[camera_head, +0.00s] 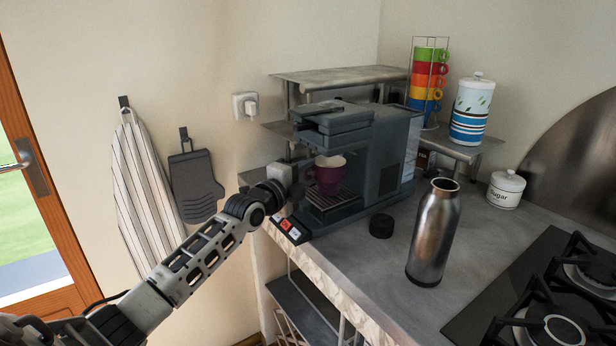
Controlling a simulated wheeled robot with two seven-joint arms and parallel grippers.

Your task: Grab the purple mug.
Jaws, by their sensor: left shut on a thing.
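The purple mug (328,179) is upright at the drip tray (331,200) of the dark grey coffee machine (379,158). Its pale inside shows at the top. My left arm comes in from the lower left, and its gripper (303,184) is at the left side of the mug, shut on it. The fingertips are small and partly hidden against the dark machine. Whether the mug touches the tray is hard to tell. My right gripper does not show.
A steel bottle (434,232) and a black lid (381,226) stand on the grey counter (349,261) right of the machine. A metal shelf (340,75) is behind it. A rack of coloured cups (429,75), a canister (471,110), a sugar jar (505,190) and the stove (540,300) are further right.

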